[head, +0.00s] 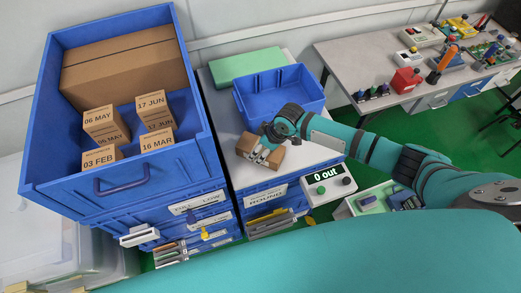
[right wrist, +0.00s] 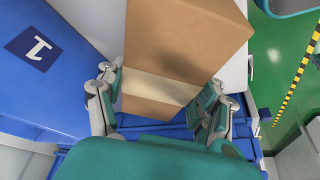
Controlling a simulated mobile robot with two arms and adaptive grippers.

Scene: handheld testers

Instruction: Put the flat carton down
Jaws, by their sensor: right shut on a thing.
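The flat carton (head: 247,147) is a small brown cardboard box over the grey top of the blue drawer unit (head: 222,111), near its front. My right gripper (head: 264,153) is shut on it from above. In the right wrist view the carton (right wrist: 182,40), with a pale tape band, sits between the two fingers of the gripper (right wrist: 162,90). I cannot tell whether its underside touches the top. My left gripper is not in view.
A blue open tray (head: 280,98) and a green block (head: 246,64) stand behind the carton. To the left is a large blue bin (head: 200,130) with several dated cartons (head: 102,122) and one big carton (head: 125,66). A counter reading "0 out" (head: 328,184) is at the front right.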

